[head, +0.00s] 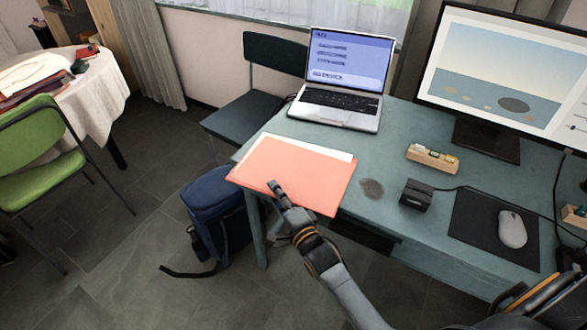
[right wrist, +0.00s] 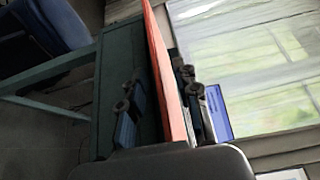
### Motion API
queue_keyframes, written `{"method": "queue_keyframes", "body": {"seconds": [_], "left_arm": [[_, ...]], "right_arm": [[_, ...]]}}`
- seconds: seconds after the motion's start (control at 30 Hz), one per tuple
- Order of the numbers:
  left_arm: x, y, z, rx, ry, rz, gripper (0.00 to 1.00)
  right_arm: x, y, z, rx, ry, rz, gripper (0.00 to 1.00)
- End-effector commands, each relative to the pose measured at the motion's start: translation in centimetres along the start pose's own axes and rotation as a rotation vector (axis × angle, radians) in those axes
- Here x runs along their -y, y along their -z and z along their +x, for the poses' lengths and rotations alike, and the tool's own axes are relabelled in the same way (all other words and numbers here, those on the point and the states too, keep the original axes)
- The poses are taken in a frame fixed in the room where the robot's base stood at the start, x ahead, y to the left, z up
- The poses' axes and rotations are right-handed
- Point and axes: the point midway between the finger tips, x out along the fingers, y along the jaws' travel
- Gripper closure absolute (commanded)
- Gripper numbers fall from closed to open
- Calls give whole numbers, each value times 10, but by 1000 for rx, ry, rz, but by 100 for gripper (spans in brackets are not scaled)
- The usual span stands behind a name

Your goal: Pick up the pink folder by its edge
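The pink folder (head: 300,172), with white paper showing at its far edge, lies flat at the table's near left corner, its near edge reaching out past the tabletop. My right gripper (head: 280,196) is at that near edge, one finger over the top face; the other finger is mostly hidden in the head view. In the right wrist view the folder (right wrist: 166,70) appears edge-on between the two fingers of the gripper (right wrist: 160,76). The upper finger is close to it, contact unclear. A gap shows to the lower finger, so the gripper is open. My left gripper is not in view.
The teal table (head: 385,150) also holds a laptop (head: 345,80), a monitor (head: 500,75), a wooden block holder (head: 433,158), a small black box (head: 416,194) and a mouse (head: 512,229) on a dark mat. A blue backpack (head: 215,205) stands on the floor below the folder.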

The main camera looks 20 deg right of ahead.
Motion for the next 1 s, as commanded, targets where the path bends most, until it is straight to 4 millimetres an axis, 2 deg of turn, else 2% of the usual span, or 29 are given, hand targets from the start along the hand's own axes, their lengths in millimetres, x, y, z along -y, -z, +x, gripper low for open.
{"method": "queue_keyframes", "body": {"seconds": [0.1, 0.3, 0.37, 0.47, 0.5, 0.87, 1.0], "left_arm": [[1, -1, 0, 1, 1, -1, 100], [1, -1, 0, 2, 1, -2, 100], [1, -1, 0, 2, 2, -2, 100], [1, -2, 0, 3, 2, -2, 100], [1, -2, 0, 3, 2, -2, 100], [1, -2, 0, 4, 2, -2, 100], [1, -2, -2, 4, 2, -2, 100]], "right_arm": [[0, 0, 8, 0, -1, 0, 68], [0, 0, 8, 0, -1, 0, 68], [0, 0, 8, 0, -1, 0, 78], [0, 0, 8, 0, -1, 0, 98], [0, 0, 8, 0, -1, 0, 100], [1, 0, 8, 0, 1, -1, 100], [7, 0, 8, 0, 3, -1, 100]]}}
